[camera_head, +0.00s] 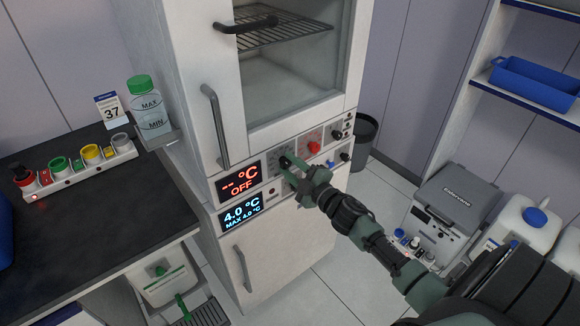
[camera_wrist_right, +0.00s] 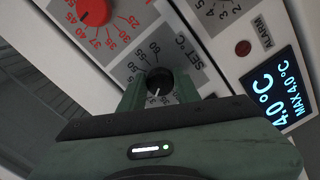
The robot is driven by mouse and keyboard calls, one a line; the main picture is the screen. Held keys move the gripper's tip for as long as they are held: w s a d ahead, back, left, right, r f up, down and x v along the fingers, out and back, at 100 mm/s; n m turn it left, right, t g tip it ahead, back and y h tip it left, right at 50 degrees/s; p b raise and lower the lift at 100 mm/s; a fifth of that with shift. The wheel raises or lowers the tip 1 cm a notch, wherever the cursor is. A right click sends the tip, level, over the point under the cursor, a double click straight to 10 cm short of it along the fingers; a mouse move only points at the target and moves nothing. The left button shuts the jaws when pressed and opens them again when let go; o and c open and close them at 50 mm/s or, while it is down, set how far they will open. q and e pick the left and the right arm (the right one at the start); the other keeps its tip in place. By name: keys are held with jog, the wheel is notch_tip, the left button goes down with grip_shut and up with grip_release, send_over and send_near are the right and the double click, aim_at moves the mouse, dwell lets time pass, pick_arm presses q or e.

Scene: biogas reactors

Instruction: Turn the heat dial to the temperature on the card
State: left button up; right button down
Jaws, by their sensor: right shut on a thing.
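The card (camera_head: 110,110) reads 37 and stands at the back of the dark bench. The heat dial is a black knob (camera_wrist_right: 158,82) with a white pointer line, on a grey "SET °C" scale in the wrist view. The upper display (camera_head: 239,181) shows "-- °C" and "OFF" in red. My left gripper is not in view.
A red dial (camera_head: 314,147) with its own scale sits beside the black one. The lower display (camera_head: 241,212) reads 4.0 °C. A bottle with a green cap (camera_head: 146,105) stands on a side shelf. A grey case (camera_head: 451,208) and white canisters stand at right.

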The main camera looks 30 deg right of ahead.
dwell(0.3)
jog(key=c, duration=1)
grip_release()
jog(key=shift+s, duration=0.1)
jog(key=s, duration=0.5)
jog(key=s+b, duration=0.1)
jog(key=s, duration=0.1)
jog(key=shift+s+d, duration=0.3)
jog(key=shift+f, duration=0.1)
